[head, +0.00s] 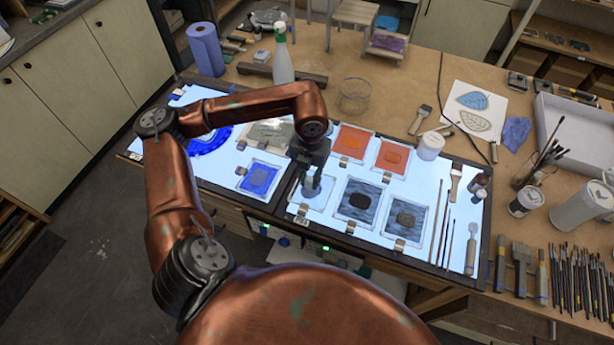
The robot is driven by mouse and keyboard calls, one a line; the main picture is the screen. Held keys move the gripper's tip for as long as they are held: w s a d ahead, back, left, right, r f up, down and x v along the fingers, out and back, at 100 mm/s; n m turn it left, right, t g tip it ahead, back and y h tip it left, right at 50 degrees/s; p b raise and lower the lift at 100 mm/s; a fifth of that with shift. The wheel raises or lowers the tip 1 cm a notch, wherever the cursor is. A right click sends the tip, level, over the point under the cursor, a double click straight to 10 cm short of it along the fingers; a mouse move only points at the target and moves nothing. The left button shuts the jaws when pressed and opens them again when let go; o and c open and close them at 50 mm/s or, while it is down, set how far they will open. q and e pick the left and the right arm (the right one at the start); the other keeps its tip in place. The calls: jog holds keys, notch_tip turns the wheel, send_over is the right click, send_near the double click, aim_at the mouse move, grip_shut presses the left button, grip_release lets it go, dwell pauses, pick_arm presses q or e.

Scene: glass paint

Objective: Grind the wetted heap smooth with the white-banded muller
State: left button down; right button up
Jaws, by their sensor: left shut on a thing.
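My left arm reaches in from the left, and its gripper (314,180) points down over the front middle of the lit panel (340,225). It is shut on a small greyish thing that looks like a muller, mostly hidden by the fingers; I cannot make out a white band. Below it lies a pale glass plate (318,204); whether the held thing touches it I cannot tell. A blue patch (259,180) lies on a plate to the left. My right gripper is not in view.
Two orange plates (352,142) lie behind the gripper. A spray bottle (283,65), a glass bowl (354,95) and a white jar (430,146) stand around the panel. Brushes (442,225) lie at its right.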

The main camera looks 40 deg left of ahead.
pick_arm(q)
jog(key=shift+w+d+f, duration=0.15)
jog(key=shift+d, duration=0.7)
jog(key=shift+w+d+b, duration=0.3)
jog(key=shift+w, duration=0.5)
jog(key=shift+w+a, duration=0.55)
jog(key=shift+a, duration=0.2)
jog(key=shift+s+a+r+b, duration=0.1)
jog(key=shift+s+a+b, duration=0.1)
jog(key=shift+a, duration=0.35)
jog(key=shift+s+a+r+b, duration=0.1)
jog(key=shift+s+a+b, duration=0.05)
jog(key=shift+a, duration=0.4)
jog(key=shift+s+a+f, duration=0.1)
jog(key=shift+s+a, duration=0.1)
jog(key=shift+s, duration=0.55)
jog(key=shift+s+d+f, duration=0.1)
jog(key=shift+s+d, duration=0.45)
jog(key=shift+d, duration=0.1)
jog(key=shift+r+p, duration=1.35)
jog(key=shift+r, duration=1.2)
